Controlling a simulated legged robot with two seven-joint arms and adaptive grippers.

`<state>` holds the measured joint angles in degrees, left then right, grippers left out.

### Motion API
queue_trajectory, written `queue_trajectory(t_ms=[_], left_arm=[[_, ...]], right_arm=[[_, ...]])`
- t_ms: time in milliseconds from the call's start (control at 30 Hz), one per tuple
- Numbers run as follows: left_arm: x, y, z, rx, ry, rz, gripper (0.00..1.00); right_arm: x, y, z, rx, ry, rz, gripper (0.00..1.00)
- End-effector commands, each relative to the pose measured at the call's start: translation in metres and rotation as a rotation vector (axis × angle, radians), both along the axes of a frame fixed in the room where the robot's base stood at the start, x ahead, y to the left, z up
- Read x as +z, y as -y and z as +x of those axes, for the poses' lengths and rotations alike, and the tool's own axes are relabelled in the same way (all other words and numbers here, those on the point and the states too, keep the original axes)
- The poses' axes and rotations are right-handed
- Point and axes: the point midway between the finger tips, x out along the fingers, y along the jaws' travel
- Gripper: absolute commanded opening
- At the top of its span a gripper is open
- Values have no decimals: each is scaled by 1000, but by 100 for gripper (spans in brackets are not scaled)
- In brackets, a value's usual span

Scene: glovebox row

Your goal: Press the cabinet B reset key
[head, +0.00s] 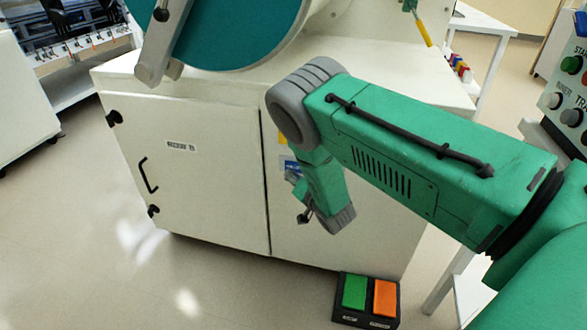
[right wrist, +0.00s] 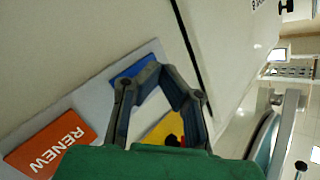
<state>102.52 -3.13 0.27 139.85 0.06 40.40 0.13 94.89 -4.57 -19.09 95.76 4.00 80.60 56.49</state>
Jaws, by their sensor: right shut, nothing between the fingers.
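The white cabinet (head: 205,185) has a door label that seems to end in "B" but is blurred. A pale panel on its front shows in the right wrist view, with an orange key (right wrist: 50,146) reading "RENEW" at lower left. A blue key (right wrist: 128,75) is partly hidden behind my fingers, and a yellow patch with red and black (right wrist: 164,128) shows between them. My right gripper (right wrist: 162,72) is shut and empty, its fingertips over the panel near the blue key; contact cannot be told. No word "reset" is readable. My left gripper is out of view.
A floor box (head: 366,320) with green and orange pedals stands at the cabinet's foot. A teal round part (head: 245,35) sits above the cabinet. A button panel (head: 570,95) is at the right edge. Open floor lies to the left.

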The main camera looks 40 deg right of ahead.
Motion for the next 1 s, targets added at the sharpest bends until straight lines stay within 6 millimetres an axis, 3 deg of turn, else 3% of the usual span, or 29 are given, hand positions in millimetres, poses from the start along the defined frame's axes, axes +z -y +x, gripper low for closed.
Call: queue_trajectory(t_ms=[1000], left_arm=[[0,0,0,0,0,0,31]], right_arm=[[2,10,8,0,0,0,0]])
